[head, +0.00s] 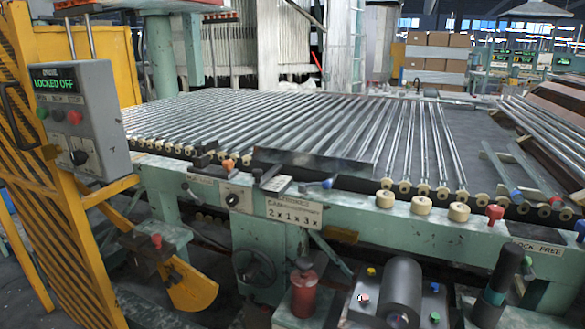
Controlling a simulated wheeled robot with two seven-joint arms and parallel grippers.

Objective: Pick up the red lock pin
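A small red pin-like piece with a flared head (495,213) stands upright on the green machine rail at the right, above a sign reading "LOCK FREE" (537,247). Another small red piece (156,241) sits on a dark block at the lower left, beside a yellow curved arm (193,288). I cannot tell from the picture which of the two is the red lock pin. Neither of my grippers shows in the head view.
A grey control box (85,115) reading "LOCKED OFF" stands at the left by a yellow slatted guard (60,215). Glass tubes (270,125) cover the conveyor.

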